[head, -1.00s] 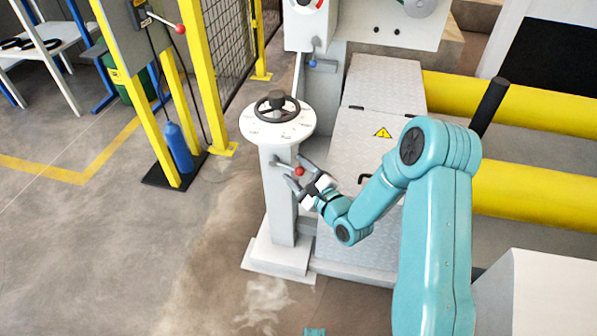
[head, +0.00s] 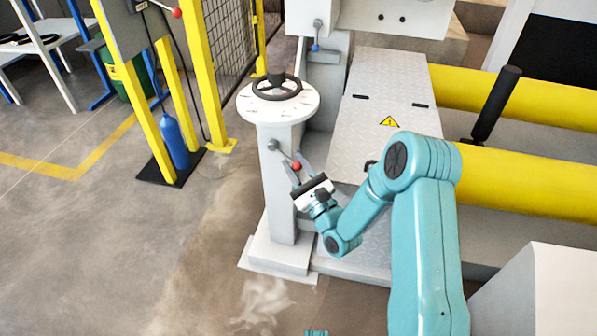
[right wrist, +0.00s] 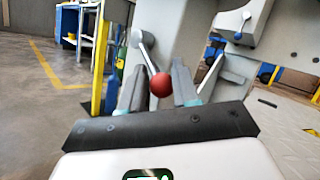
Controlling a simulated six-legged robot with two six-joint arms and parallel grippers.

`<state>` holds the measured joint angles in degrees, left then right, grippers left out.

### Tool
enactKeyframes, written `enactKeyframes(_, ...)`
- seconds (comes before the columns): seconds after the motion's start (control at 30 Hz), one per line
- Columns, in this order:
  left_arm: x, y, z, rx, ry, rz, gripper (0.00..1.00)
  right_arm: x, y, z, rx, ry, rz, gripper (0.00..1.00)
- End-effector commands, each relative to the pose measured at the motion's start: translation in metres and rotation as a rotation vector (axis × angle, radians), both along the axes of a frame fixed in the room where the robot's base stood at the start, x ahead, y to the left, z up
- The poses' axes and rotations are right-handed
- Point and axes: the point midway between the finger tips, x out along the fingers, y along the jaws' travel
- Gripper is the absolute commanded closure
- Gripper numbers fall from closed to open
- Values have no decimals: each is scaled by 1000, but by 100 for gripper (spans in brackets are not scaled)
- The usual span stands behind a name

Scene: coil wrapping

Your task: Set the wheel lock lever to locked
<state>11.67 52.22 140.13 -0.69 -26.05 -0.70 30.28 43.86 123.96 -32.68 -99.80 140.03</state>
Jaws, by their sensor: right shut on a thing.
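The wheel lock lever is a short grey arm with a red ball knob (head: 296,166) on the side of the grey pedestal (head: 280,200) under the handwheel (head: 277,87). It slants down to the right from its round pivot (head: 272,145). My right gripper (head: 299,172) is at the knob, with its fingers on either side of it. In the right wrist view the red knob (right wrist: 160,85) sits between the two grey fingers (right wrist: 158,88), and the lever rises behind it to its pivot (right wrist: 136,37). The right gripper is shut on the knob.
A second lever with a blue knob (head: 315,48) is on the machine behind. A tread-plate cover (head: 385,90) and yellow rollers (head: 530,180) lie to the right. A yellow post frame with a blue bottle (head: 174,142) stands left. The floor left of the pedestal is clear.

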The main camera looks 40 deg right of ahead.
Motion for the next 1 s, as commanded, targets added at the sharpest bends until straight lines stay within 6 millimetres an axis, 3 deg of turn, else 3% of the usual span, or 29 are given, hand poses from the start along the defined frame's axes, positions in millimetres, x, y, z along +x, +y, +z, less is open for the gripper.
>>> enactKeyframes(0.33, 2, 0, 0, 2, -6, 0, 31, 0, 0, 1, 20, -26, -3, 100)
enactKeyframes(0.37, 2, 0, 0, 2, -6, 0, 31, 0, 0, 1, 20, -26, -3, 66)
enactKeyframes(0.43, 2, 0, 0, 2, -6, 0, 31, 0, 0, 1, 19, -25, -3, 44)
enactKeyframes(0.77, 1, 0, 1, 1, -4, -1, 31, -2, 0, -1, 19, -20, -2, 44)
enactKeyframes(1.0, -5, -1, 12, -4, 18, -3, 31, -39, 1, -14, 21, -15, -4, 44)
